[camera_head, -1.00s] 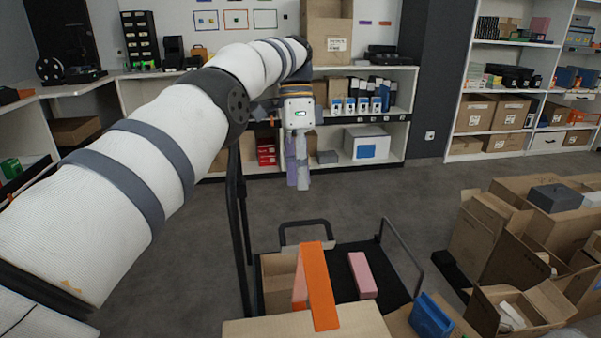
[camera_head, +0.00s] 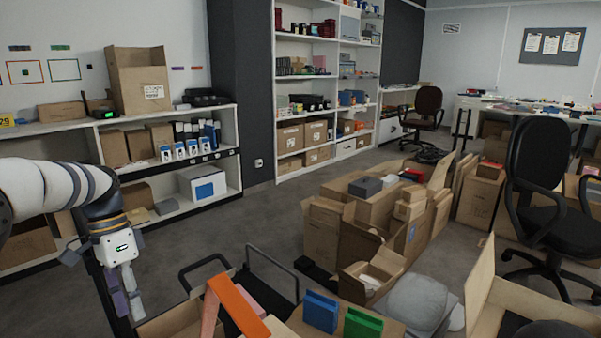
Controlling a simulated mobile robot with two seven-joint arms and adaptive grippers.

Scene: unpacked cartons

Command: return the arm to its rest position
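My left arm (camera_head: 45,190) comes in from the left edge in the head view. It reaches over the near left floor area, and its gripper (camera_head: 127,305) hangs down at the lower left. The gripper's purple and grey fingers lie close together with nothing visible between them; from this angle I cannot tell whether they are open or shut. The gripper hangs left of a cart with an orange strip (camera_head: 237,308) over it. My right gripper is not in view.
A shelf unit (camera_head: 228,175) stands behind the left arm. Open cartons (camera_head: 335,230) fill the middle floor. A blue box (camera_head: 320,312) and a green box (camera_head: 362,325) are at the bottom. An office chair (camera_head: 545,200) stands at right. Grey floor between shelf and cartons is clear.

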